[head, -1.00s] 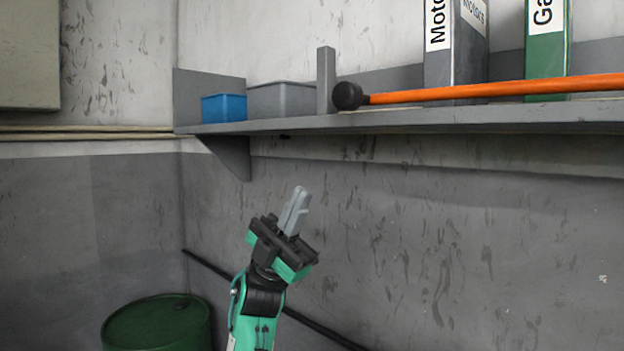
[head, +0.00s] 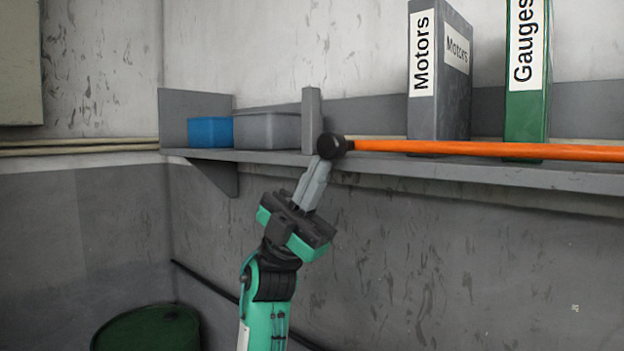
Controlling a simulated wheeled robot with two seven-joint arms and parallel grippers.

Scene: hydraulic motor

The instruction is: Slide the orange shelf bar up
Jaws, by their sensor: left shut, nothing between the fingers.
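The orange shelf bar (head: 480,149) runs along the front of the grey wall shelf, in front of the binders, and leaves the head view at the right edge. Its left end carries a round black knob (head: 334,146) next to a grey upright post. My left gripper (head: 320,166) points up from below the shelf. It is shut and empty, and its fingertips are just under the black knob. They look close to it or touching; I cannot tell which. My right gripper is not in view.
The grey shelf (head: 450,175) holds a blue bin (head: 210,132), a grey bin (head: 266,131), a grey Motors binder (head: 440,80) and a green Gauges binder (head: 525,125). A green drum (head: 147,330) stands at the lower left.

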